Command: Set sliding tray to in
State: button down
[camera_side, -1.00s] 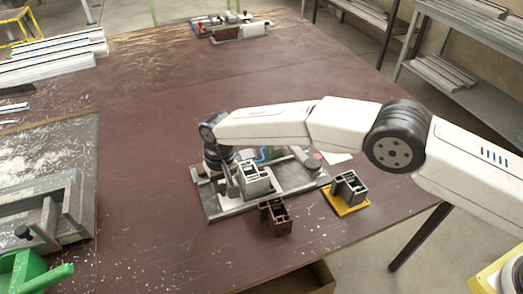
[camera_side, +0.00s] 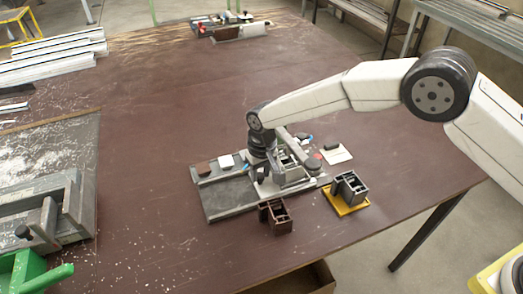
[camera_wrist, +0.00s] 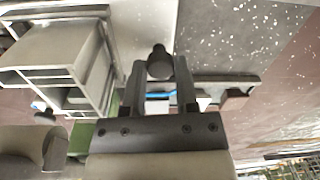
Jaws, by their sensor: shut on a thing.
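The clamp fixture sits on a grey base plate (camera_side: 228,197) in the middle of the bench. Its light grey sliding tray (camera_side: 268,188) is at the right part of the plate, carrying a pale hollow profile (camera_side: 293,172). The profile also shows large at the left of the wrist view (camera_wrist: 50,55). My gripper (camera_side: 268,172) is low over the left side of the tray. In the wrist view my gripper (camera_wrist: 160,80) is shut on a dark round knob (camera_wrist: 160,62) between its fingers. My arm partly hides the tray and clamp parts behind it.
A dark brown profile (camera_side: 275,216) stands at the plate's front edge. A dark grey profile (camera_side: 350,187) stands on a yellow block (camera_side: 346,207) to the right. A white sheet (camera_side: 337,153) lies behind.

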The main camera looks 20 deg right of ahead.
jog(key=shift+w+d, duration=0.15)
jog(key=shift+d, duration=0.2)
jog(key=c, duration=0.5)
grip_release()
jog(key=shift+o, duration=0.7)
jog(key=shift+a+r, duration=0.1)
jog(key=shift+r, duration=0.05)
jog(key=shift+d+r, duration=0.2)
jog(key=shift+r, duration=3.6)
jog(key=shift+r, duration=0.1)
